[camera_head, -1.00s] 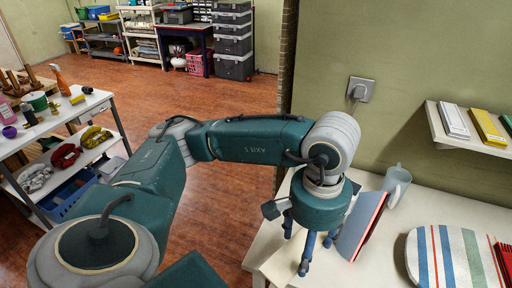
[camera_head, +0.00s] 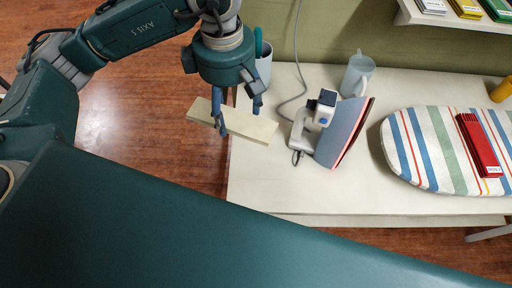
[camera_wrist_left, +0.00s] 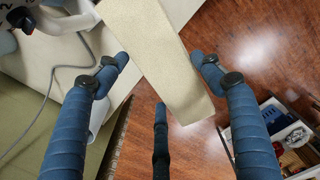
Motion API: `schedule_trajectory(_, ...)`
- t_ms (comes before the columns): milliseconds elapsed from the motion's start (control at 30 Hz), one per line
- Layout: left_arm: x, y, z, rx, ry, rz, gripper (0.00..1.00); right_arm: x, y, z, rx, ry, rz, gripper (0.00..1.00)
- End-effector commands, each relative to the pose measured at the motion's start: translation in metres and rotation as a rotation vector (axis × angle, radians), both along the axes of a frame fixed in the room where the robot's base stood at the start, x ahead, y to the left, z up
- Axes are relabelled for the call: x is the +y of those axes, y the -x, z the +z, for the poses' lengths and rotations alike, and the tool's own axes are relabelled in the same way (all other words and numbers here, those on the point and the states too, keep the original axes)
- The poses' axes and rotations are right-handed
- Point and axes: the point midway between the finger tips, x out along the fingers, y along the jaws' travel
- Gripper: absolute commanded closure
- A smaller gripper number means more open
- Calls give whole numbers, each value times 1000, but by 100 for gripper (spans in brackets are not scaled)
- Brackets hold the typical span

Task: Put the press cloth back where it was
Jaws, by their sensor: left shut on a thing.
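A cream, flat, cloth-textured strip (camera_head: 250,124), which looks like the press cloth, reaches past the left end of the white table (camera_head: 300,190). My left gripper (camera_head: 235,114) is over the strip and shut on it. In the left wrist view the strip (camera_wrist_left: 160,50) runs between the blue fingers of the left gripper (camera_wrist_left: 165,72), with the floor below its near end. I cannot tell whether its other end touches the table. My right gripper is not in view.
An iron (camera_head: 342,132) with a blue-grey soleplate stands right of the strip, its cord behind. A clear jug (camera_head: 354,75) stands behind it. A striped ironing board (camera_head: 420,150) bears a red labelled item (camera_head: 478,145). The table's front middle is clear.

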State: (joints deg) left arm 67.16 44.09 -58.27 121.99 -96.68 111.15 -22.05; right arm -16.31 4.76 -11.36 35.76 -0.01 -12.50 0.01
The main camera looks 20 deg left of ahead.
Motion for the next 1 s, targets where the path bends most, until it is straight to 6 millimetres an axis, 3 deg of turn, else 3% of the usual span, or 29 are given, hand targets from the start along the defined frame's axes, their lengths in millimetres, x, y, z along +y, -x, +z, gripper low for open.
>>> schedule_trajectory(100,-5,-7,-2,0,3,329,53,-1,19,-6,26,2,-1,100)
schedule_trajectory(267,-11,-16,-4,4,4,786,53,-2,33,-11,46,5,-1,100)
schedule_trajectory(433,-17,-24,-6,7,6,1272,53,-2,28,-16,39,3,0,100)
schedule_trajectory(600,-23,-32,-8,9,4,1739,53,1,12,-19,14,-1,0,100)
schedule_trajectory(800,-28,-38,-9,12,3,2137,53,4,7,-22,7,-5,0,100)
schedule_trajectory(1000,-30,-40,-13,14,-2,2303,53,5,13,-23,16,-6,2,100)
